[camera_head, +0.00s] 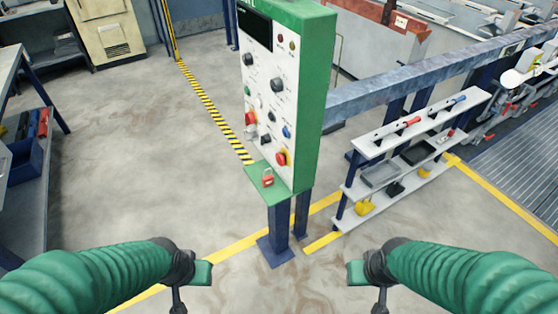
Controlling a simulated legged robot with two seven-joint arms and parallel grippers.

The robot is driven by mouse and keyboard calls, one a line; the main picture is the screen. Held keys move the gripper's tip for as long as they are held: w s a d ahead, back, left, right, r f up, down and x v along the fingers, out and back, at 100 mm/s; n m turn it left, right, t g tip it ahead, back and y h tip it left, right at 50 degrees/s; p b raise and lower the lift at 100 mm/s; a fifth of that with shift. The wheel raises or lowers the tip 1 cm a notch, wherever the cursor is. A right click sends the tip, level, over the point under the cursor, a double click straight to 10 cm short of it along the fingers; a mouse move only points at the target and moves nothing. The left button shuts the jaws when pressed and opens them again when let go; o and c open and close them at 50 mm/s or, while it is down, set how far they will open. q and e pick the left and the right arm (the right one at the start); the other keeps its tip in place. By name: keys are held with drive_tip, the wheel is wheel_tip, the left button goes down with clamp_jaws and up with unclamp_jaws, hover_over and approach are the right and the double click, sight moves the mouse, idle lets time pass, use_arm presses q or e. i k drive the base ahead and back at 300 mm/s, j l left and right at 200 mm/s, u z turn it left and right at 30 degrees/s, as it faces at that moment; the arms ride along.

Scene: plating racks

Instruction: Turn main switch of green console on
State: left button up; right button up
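The green console (316,100) stands ahead of me on blue posts (279,225). Its white front faces left and carries a dark screen (254,27), several black knobs (278,85), a red knob (250,118) and a red-and-yellow control (282,158). I cannot tell which is the main switch or how it is set. A red padlock-like item (267,178) is on the green ledge below. My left gripper (178,300) and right gripper (381,300) are low in the view, apart from the console. Their fingers are not clear.
A shelf rack (390,150) with tools and bins stands right of the console, under a blue-grey beam (420,75). A workbench (35,165) is at the left edge. A beige cabinet (107,35) stands behind. The floor left of the console is clear.

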sight(250, 119)
drive_tip(key=i+j, duration=0.15)
drive_tip(key=j, duration=0.25)
drive_tip(key=i+j+u, duration=0.1)
drive_tip(key=j, duration=0.25)
drive_tip(key=i+j, duration=0.2)
drive_tip(key=j, duration=0.15)
drive_tip(key=i+j+u, duration=0.1)
drive_tip(key=j, duration=0.3)
drive_tip(key=i+j, duration=0.2)
drive_tip(key=j, duration=0.15)
drive_tip(key=i+j, duration=0.15)
drive_tip(key=j, duration=0.2)
drive_tip(key=u, duration=0.05)
